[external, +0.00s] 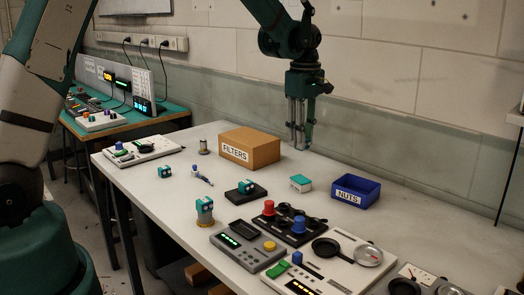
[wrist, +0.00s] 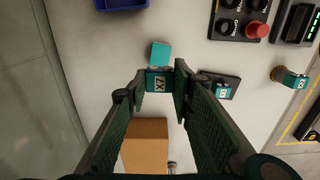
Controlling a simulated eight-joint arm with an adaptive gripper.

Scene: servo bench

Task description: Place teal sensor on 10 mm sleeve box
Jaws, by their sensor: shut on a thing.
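My gripper (external: 299,143) hangs above the bench behind a small white box with a teal top. In the wrist view, its fingers (wrist: 161,80) are shut on a teal sensor (wrist: 157,83) marked X7. The held sensor is hard to make out in the external view. The small white box (external: 301,186) stands on the bench between the FILTERS box and the NUTS bin; its teal top (wrist: 161,54) shows just beyond the held sensor in the wrist view. I cannot read a 10 mm sleeve label on any box.
The brown FILTERS box (external: 250,149) and blue NUTS bin (external: 356,191) flank the white box. Other teal blocks sit on a black plate (external: 246,190), a brass cylinder (external: 204,211) and the bare bench (external: 165,172). Knob panels (external: 290,222) stand in front.

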